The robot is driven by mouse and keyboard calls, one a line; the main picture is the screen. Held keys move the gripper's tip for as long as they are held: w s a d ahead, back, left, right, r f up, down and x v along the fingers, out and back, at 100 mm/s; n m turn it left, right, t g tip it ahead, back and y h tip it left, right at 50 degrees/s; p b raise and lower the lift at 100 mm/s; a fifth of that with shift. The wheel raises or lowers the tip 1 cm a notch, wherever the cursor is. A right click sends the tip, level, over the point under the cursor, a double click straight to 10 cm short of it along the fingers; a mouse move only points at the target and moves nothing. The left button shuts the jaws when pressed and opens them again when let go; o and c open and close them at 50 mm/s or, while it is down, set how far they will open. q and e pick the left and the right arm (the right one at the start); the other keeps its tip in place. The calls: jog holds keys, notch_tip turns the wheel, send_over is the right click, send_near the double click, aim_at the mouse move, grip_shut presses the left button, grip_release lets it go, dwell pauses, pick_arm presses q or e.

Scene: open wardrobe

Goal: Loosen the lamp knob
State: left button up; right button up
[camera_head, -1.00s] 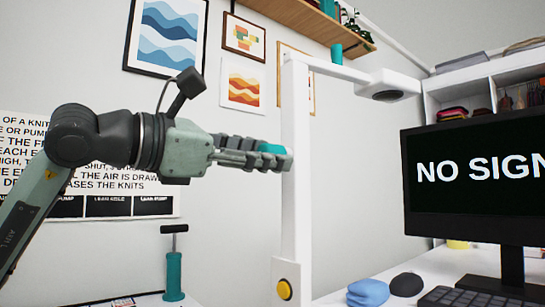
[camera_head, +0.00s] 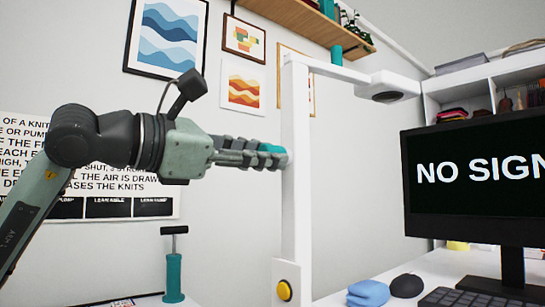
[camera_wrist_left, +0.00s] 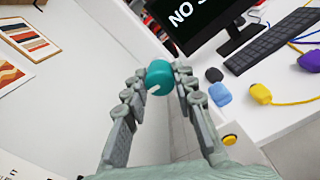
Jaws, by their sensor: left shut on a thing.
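The white desk lamp (camera_head: 295,190) stands upright with its arm reaching right to a flat head (camera_head: 388,85). The teal lamp knob (camera_head: 270,149) is on the lamp's post at mid-height. My left gripper (camera_head: 272,155) reaches in from the left and is shut on the knob. In the left wrist view the knob (camera_wrist_left: 160,75) shows a white mark on its face and sits between the two fingertips of the gripper (camera_wrist_left: 161,82). The fingers partly hide the knob in the head view. My right gripper is not in view.
A yellow button (camera_head: 284,290) is on the lamp's base. A monitor (camera_head: 475,185), keyboard (camera_head: 470,298), black mouse (camera_head: 406,285) and blue item (camera_head: 368,292) are on the desk to the right. A teal hand pump (camera_head: 174,270) stands at lower left. A shelf (camera_head: 300,22) hangs above.

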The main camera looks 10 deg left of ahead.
pick_arm(q)
jog(key=n+b, duration=0.1)
jog(key=n, duration=0.2)
jog(key=shift+f, duration=0.15)
grip_shut()
jog(key=n+b, duration=0.1)
jog(key=n, duration=0.4)
jog(key=shift+n, duration=0.3)
jog(key=n, duration=0.5)
jog(key=shift+b, duration=0.4)
jog(key=n, duration=0.3)
jog(key=shift+n, duration=0.3)
jog(key=o, duration=1.1)
grip_release()
jog(key=shift+c, duration=0.2)
jog(key=m+p, duration=0.1)
jog(key=m, duration=1.6)
